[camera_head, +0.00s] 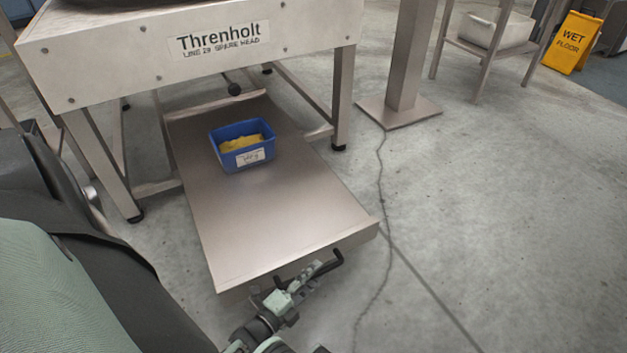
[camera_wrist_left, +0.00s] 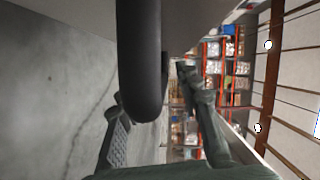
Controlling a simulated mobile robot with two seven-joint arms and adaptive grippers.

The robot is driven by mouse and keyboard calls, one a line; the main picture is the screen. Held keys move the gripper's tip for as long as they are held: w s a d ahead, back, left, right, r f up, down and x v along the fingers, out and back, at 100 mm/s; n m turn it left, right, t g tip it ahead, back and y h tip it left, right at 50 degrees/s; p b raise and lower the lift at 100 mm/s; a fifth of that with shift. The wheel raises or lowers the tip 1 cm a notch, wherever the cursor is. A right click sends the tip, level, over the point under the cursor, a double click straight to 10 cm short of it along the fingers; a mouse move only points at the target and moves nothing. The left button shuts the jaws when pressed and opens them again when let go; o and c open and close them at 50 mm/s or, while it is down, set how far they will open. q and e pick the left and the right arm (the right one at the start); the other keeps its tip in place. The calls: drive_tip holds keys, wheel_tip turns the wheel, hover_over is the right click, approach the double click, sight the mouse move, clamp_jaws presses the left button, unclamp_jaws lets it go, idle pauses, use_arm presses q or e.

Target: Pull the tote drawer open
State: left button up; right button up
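The tote drawer (camera_head: 290,205) is a flat steel tray. It stands far out from under the white-framed Threnholt machine (camera_head: 120,62). A blue tote (camera_head: 258,158) with yellow contents and a white label sits on it, toward the back. A black bar handle (camera_head: 338,258) is on the drawer's front face; it looms large in the left wrist view (camera_wrist_left: 140,60). My left gripper (camera_head: 312,271) is at this handle. Its fingers are spread, one on either side of the bar in the wrist view, with a gap at the right finger. My right gripper is not in view.
A steel post (camera_head: 405,65) on a floor plate stands right of the machine. A cable (camera_head: 380,190) runs along the floor beside the drawer. A rack with a pale tub (camera_head: 496,30) and a yellow wet-floor sign (camera_head: 574,42) are farther back. The floor at right is clear.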

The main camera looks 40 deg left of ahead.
use_arm(q)
drive_tip(key=s, duration=1.2)
drive_tip(key=shift+r, duration=0.45)
